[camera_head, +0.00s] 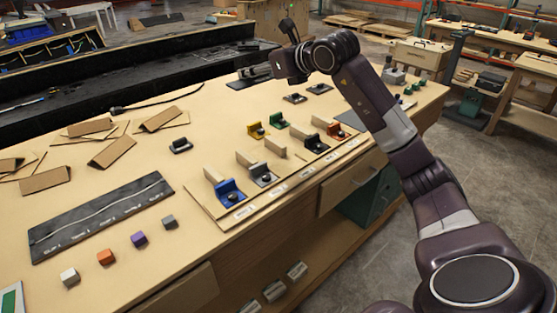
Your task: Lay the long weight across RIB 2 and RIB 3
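The wooden rib board (205,212) lies along the bench's front edge. Several pale upright ribs, including one at the near end (213,175), stand on it in a row. Small labels run along its front edge, too small to read surely. My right gripper (256,72) is over the far side of the bench, well beyond the ribs; its fingers are too small and dark to judge. A dark flat piece (240,84) lies below it. I cannot tell for certain which dark piece is the long weight. My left gripper is not in view.
Blue (230,190), yellow (257,130), green (276,120) and orange (335,129) pieces stand by the ribs. A black knobbed block (180,146) sits left of them. A dark strip (100,215) and small cubes (106,257) lie at left. Bare bench separates them from the rib board.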

